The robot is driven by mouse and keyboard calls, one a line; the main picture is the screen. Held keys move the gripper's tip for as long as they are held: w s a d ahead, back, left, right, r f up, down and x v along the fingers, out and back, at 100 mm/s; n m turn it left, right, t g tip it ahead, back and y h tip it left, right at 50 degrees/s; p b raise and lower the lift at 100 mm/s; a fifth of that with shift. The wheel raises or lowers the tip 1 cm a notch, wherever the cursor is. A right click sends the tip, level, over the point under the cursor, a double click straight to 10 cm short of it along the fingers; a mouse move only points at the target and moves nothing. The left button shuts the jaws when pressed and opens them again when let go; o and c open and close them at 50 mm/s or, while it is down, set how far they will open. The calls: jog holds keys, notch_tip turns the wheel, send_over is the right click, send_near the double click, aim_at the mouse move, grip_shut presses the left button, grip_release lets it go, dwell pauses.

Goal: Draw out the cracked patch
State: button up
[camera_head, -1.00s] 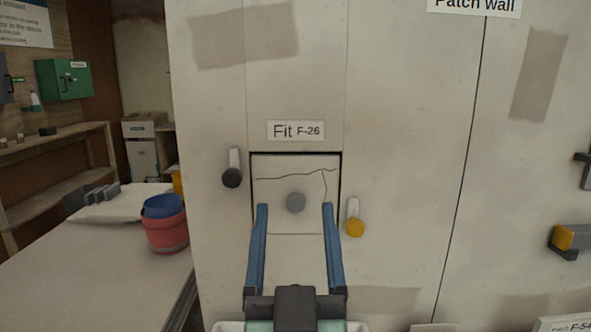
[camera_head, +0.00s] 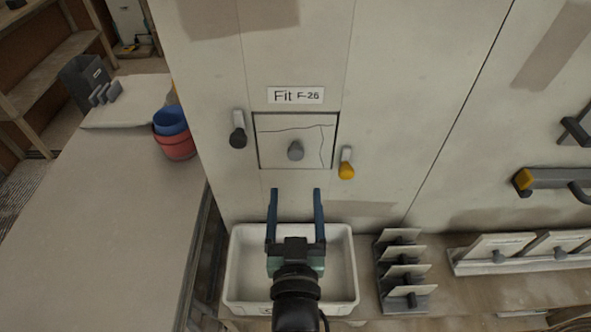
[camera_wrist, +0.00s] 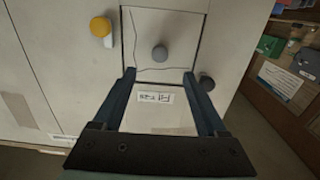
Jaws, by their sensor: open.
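The cracked patch (camera_head: 280,150) is a square plate set in an opening of the wall under the label "Fit F-26" (camera_head: 296,96). Dark crack lines run across its top and down its right side. A round grey knob (camera_head: 295,151) stands out from its middle. The patch also shows in the wrist view (camera_wrist: 184,25), where the picture is turned over, with its knob (camera_wrist: 160,53) beyond the fingertips. My gripper (camera_head: 295,190) is open and empty, below and in front of the patch, apart from the knob. Its blue fingers also show in the wrist view (camera_wrist: 160,72).
A black-ended latch (camera_head: 238,138) sits left of the patch and a yellow-ended one (camera_head: 346,168) right of it. A white bin (camera_head: 345,290) stands below my gripper. A rack of plates (camera_head: 404,270) is right of it. Nested buckets (camera_head: 174,140) stand on the left table (camera_head: 110,220).

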aim_at(296, 156)
jog(key=w+b, duration=0.3)
jog(key=w, duration=0.7)
jog(key=shift+w, duration=0.25)
grip_shut()
dwell(1.3)
jog(key=shift+r, duration=0.2)
dwell(0.4)
jog(key=s+p, duration=0.2)
jog(key=s, duration=0.7)
jog(key=shift+p, duration=0.4)
dwell(0.6)
jog(key=shift+f, duration=0.15)
dwell(0.4)
